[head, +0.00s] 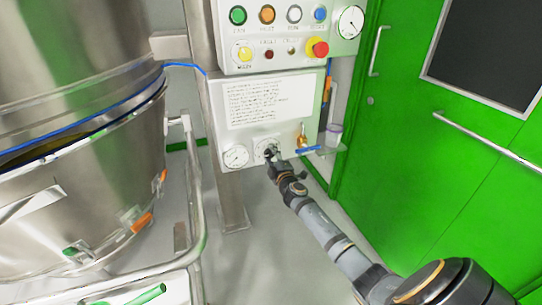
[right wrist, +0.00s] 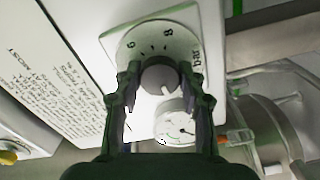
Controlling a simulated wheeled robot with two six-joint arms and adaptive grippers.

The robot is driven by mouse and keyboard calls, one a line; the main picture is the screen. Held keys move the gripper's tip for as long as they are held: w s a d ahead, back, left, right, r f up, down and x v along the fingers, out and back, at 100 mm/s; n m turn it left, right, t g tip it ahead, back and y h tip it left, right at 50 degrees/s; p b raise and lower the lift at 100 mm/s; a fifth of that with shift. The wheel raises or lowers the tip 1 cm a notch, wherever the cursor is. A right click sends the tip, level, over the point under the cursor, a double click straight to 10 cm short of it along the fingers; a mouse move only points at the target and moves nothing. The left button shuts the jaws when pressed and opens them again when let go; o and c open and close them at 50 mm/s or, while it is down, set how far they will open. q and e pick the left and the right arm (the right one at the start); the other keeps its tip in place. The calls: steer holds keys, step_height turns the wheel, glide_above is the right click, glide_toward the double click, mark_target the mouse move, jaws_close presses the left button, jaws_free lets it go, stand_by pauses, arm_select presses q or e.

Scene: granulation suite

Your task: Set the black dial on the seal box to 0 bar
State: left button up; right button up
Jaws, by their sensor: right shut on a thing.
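The seal box (head: 290,137) is a pale box on a steel post in the head view, with a printed label on its front. Its black dial (right wrist: 159,76) shows in the right wrist view, on a round white scale (right wrist: 133,43) where I read 6, 8 and "bar". A small light mark shows on the dial's lower right side; I cannot tell what value it points at. My right gripper (right wrist: 161,100) is shut on the dial, one finger on each side. In the head view the right gripper (head: 272,153) hides most of the dial. My left gripper is out of view.
A round gauge (head: 236,157) sits left of the dial. A blue-handled valve (head: 308,149) sits to its right. A button panel (head: 285,32) with a red stop button is above. A large steel vessel (head: 70,150) stands left, a green door (head: 420,140) right.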

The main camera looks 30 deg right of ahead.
steer(key=shift+n, duration=2.2)
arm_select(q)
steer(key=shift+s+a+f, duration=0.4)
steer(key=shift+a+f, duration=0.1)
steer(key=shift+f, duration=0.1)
arm_select(e)
steer(key=shift+f, duration=0.1)
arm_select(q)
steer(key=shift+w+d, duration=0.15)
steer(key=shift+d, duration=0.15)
